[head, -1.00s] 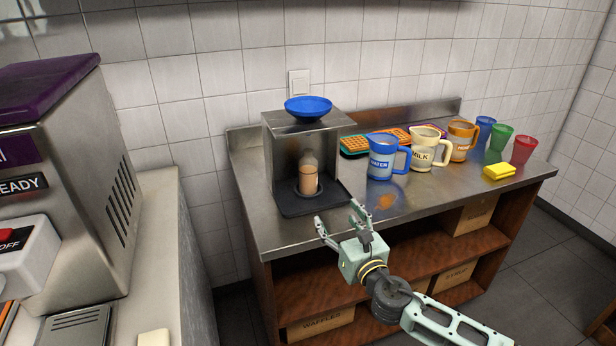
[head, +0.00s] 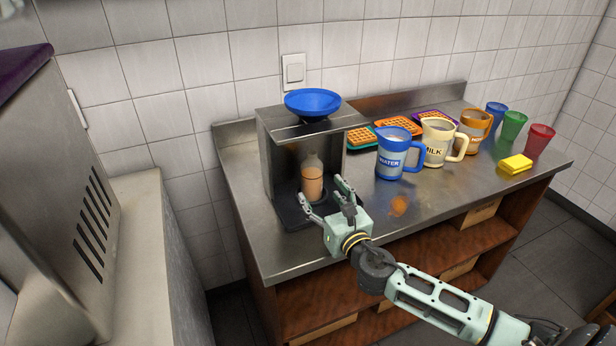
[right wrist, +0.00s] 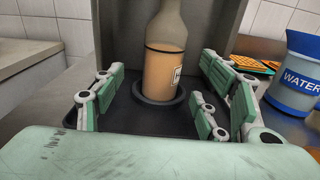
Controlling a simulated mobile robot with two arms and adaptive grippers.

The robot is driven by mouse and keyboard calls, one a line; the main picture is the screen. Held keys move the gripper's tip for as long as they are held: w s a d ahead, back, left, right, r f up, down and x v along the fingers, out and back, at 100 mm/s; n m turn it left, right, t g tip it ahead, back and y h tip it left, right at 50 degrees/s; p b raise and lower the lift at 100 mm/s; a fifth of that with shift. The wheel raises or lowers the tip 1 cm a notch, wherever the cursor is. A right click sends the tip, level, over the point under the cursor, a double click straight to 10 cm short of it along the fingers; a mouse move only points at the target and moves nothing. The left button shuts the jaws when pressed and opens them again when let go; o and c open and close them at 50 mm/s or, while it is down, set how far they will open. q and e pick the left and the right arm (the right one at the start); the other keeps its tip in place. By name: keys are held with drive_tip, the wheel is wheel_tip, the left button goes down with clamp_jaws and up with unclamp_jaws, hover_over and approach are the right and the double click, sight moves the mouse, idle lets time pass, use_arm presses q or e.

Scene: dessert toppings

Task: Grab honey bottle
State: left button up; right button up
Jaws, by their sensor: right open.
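The honey bottle (head: 312,182) is clear with an orange-tan filling. It stands upright on a round black base inside a metal dispenser (head: 283,152). My right gripper (head: 324,192) is open in front of the bottle, with its fingers pointing at it. In the right wrist view the bottle (right wrist: 166,62) stands between and beyond the open fingers, apart from them. Part of its label shows at its right side, and its top is cut off by the frame. My left gripper is in neither current view.
A blue bowl (head: 312,102) sits on top of the dispenser. To its right are a blue water jug (head: 392,158), a milk jug (head: 437,148), an orange jug (head: 474,128), waffles on coloured trays, coloured cups and a yellow sponge (head: 515,164). The counter's front left is clear.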

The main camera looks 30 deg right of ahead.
sight(316, 184)
drive_tip(key=w, duration=0.4)
drive_tip(key=w+d+p, duration=0.1)
drive_tip(key=w, duration=0.1)
drive_tip(key=shift+w+r, duration=0.2)
drive_tip(key=shift+r, duration=0.1)
drive_tip(key=shift+w+f, duration=0.1)
drive_tip(key=shift+w, duration=0.45)
drive_tip(key=c, duration=1.6)
clamp_jaws()
